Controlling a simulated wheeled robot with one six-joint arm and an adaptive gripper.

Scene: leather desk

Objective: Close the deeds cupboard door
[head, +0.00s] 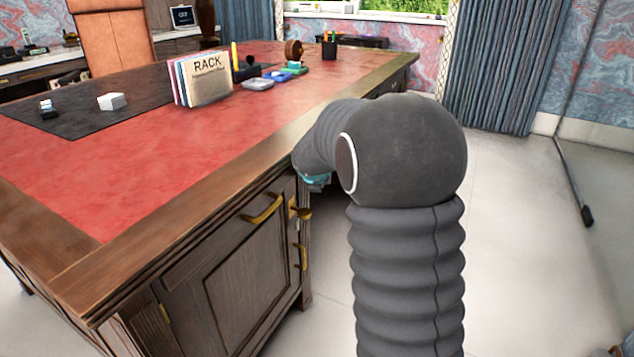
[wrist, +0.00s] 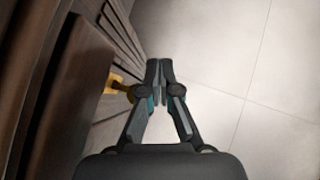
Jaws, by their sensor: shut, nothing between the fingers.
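The dark wood cupboard door (head: 240,290) is a framed panel in the near end of the desk, with a curved brass handle (head: 262,208) near its top. I cannot tell from the head view whether it sits flush or slightly ajar. In the wrist view a dark wood panel (wrist: 68,95) stands on the left, and a brass fitting (wrist: 118,86) shows just left of my fingers. My gripper (wrist: 158,68) is shut and empty, beside that fitting; contact is unclear. In the head view my arm hides most of it, leaving a teal part visible by the desk edge.
The desk (head: 150,205) has a red leather top carrying a card rack (head: 203,80), a dark mat (head: 75,108) and small stationery. More brass fittings (head: 300,257) show near the desk's corner. Pale floor (head: 520,200) is open to the right.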

